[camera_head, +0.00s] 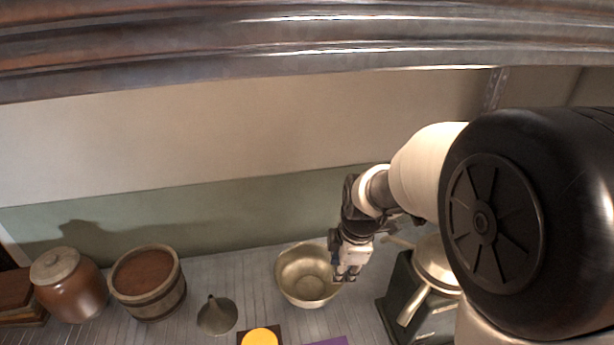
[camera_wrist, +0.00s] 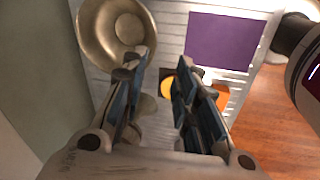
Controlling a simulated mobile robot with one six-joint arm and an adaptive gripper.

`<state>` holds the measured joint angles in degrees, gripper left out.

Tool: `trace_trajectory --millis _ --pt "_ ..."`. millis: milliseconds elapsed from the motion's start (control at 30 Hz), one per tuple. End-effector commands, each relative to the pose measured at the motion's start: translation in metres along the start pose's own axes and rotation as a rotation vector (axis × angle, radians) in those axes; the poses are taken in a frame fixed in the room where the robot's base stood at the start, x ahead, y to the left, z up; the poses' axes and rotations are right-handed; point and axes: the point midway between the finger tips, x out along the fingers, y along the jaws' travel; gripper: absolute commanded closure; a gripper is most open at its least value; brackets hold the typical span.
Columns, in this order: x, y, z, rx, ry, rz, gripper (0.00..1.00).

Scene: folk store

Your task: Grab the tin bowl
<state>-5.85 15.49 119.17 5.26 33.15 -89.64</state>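The tin bowl (camera_head: 305,275) is a brass-coloured round bowl, standing upright on the grey slatted surface right of the funnel. In the wrist view the bowl (camera_wrist: 110,30) shows at the upper left, with its empty inside visible. My gripper (camera_head: 346,275) is at the bowl's right side in the head view and overlaps its right rim there. In the wrist view my gripper (camera_wrist: 165,65) has its two fingers spread apart with nothing between them. The left finger's tip overlaps the bowl's lower right edge; I cannot tell whether they touch.
A metal funnel (camera_head: 217,316), a wooden tub (camera_head: 148,285) and a brown lidded jar (camera_head: 69,286) stand to the left. A dark box with a metal pan (camera_head: 436,262) stands to the right. A purple sheet (camera_wrist: 222,38) lies flat nearby. A metal beam (camera_head: 250,40) crosses the top.

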Motion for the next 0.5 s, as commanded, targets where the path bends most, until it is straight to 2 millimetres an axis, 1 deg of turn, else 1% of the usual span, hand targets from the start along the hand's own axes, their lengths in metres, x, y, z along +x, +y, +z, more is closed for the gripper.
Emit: trace_trajectory --millis 33,100,200,333,467,500 --pt "0.017 0.006 -0.004 -0.091 0.002 -0.023 0.72" --pt "0.037 0.013 -0.007 -0.208 0.006 -0.036 0.72" --pt "0.060 0.018 -0.010 -0.331 0.012 -0.049 0.72" --pt "0.077 0.021 -0.012 -0.418 0.016 -0.057 0.72" --pt "0.097 0.019 -0.013 -0.439 0.017 -0.059 0.72" --pt "0.105 0.018 -0.013 -0.439 0.017 -0.060 0.72"
